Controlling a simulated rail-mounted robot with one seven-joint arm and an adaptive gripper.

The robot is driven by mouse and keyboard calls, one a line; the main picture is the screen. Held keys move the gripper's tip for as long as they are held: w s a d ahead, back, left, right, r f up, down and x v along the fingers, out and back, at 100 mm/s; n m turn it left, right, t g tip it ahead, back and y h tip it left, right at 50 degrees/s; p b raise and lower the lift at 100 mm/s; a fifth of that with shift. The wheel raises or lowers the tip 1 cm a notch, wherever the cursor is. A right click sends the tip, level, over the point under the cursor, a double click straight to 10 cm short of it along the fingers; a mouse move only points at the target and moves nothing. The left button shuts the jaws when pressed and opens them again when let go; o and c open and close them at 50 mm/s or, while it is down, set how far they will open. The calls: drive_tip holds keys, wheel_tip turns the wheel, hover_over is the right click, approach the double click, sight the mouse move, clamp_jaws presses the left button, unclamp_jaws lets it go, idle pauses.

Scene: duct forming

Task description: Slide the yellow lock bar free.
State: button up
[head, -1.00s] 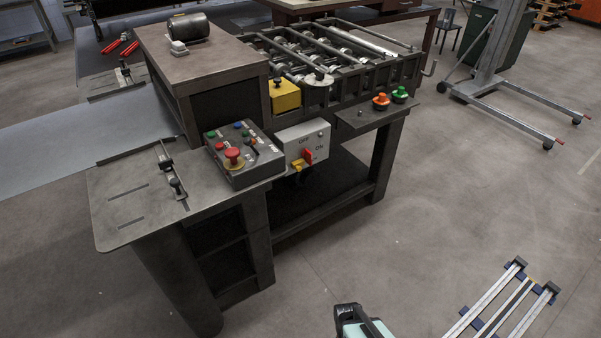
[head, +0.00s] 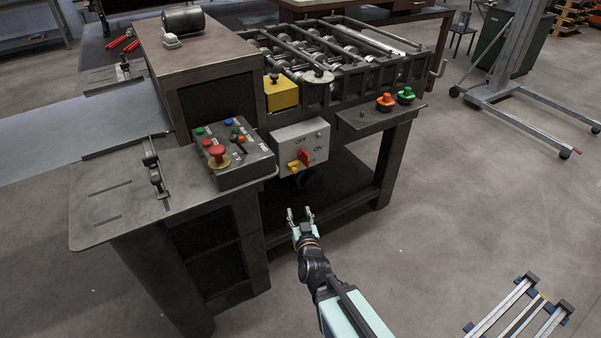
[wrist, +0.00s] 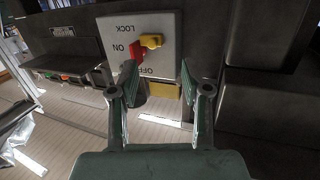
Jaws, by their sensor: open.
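The yellow lock bar (head: 294,166) sits on the front of a light grey switch box (head: 318,140), below and left of the red switch handle (head: 304,156). In the wrist view, which is upside down, the yellow lock bar (wrist: 152,41) is beside the red handle (wrist: 136,50), under the word LOCK. My gripper (head: 300,213) is open and empty, in front of and below the switch box, apart from it. In the wrist view its two fingers (wrist: 158,82) point toward the box, with the lock bar beyond the gap between them.
A control panel (head: 245,165) with a red stop button is left of the switch box. A shelf (head: 372,120) with orange and green buttons juts out on the right. A yellow block (head: 281,94) sits above the box.

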wheel_tip(320, 180, up, 2)
drive_tip(key=t, duration=0.1)
drive_tip(key=b, duration=0.3)
approach(295, 171)
drive_tip(key=x, duration=0.9)
drive_tip(key=shift+w+a+f, duration=0.1)
drive_tip(key=shift+w+f, duration=0.05)
drive_tip(key=shift+w, duration=0.05)
clamp_jaws()
drive_tip(key=shift+h, duration=0.3)
